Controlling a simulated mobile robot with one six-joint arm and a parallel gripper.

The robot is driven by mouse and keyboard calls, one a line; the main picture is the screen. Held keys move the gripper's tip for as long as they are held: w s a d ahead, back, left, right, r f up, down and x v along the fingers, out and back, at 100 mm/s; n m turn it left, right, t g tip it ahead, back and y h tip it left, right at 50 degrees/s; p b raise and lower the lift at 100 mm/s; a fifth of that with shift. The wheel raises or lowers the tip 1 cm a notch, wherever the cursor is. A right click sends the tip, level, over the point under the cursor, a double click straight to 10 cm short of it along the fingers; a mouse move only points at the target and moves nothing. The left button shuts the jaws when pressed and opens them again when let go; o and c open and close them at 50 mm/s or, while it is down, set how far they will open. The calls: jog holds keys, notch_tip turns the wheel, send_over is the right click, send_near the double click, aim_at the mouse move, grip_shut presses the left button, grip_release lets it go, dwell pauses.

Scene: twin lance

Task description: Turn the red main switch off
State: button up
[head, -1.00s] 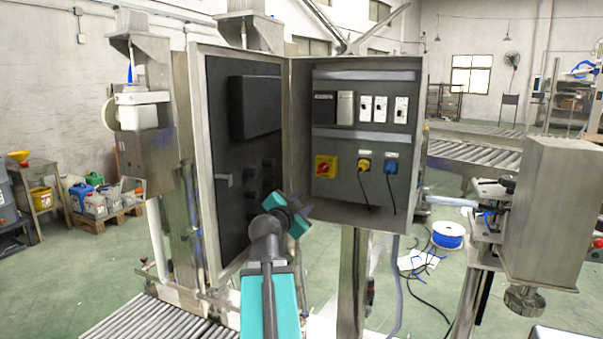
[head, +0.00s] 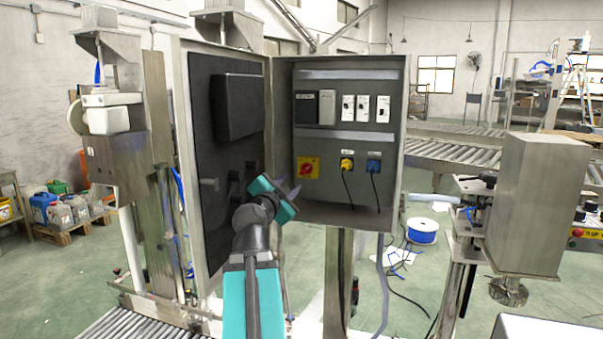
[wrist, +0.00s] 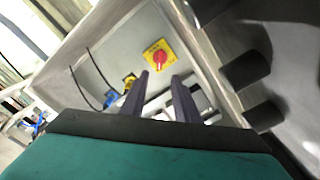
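The red main switch (head: 307,170) is a red rotary knob on a yellow square plate, low on the left of the panel inside the open cabinet (head: 398,150). In the wrist view the red knob (wrist: 159,57) is ahead of the fingertips, with a clear gap. My gripper (head: 286,187) is in front of the cabinet opening, left of and a little below the switch in the head view. In the wrist view its two dark fingers (wrist: 163,80) stand apart with nothing between them. The knob's exact angle is too small to tell.
A yellow plug (head: 347,163) and a blue plug (head: 374,165) with hanging cables sit right of the switch. The open cabinet door (head: 200,150) stands close on the left, with dark blocks on its inner face. A roller conveyor (head: 130,325) lies below.

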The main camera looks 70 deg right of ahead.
aim_at(305, 170)
jog(key=shift+w+d+p, duration=0.2)
jog(key=shift+d+p, duration=0.6)
jog(key=shift+d, duration=2.55)
jog(key=shift+w+d+p, duration=0.15)
jog(key=shift+d+p, duration=0.6)
jog(key=shift+d, duration=2.6)
grip_shut()
